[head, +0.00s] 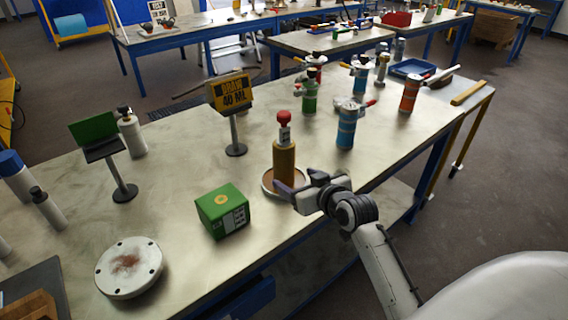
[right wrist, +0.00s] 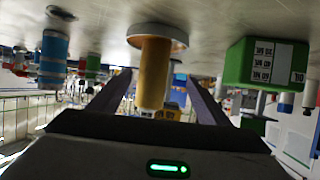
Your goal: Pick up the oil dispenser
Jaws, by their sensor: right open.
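The oil dispenser, an amber cylinder (head: 284,165) with a grey neck and red knob, stands upright on a round, pale-rimmed dish (head: 267,186). In the right wrist view the picture is upside down and the amber body (right wrist: 154,75) shows between my two fingers. My right gripper (head: 298,190) is open, low at the near right side of the dispenser. The fingers are spread on either side of it in the wrist view; I cannot tell how far they reach around it. No contact is visible. My left gripper is not in view.
A green box (head: 222,210) stands left of the dish. A yellow "DRAW 40 ML" sign (head: 233,95) stands behind. A blue-orange canister (head: 346,128) and several others stand to the right. A round white flange (head: 129,267) lies at the front left. The table's front edge is close.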

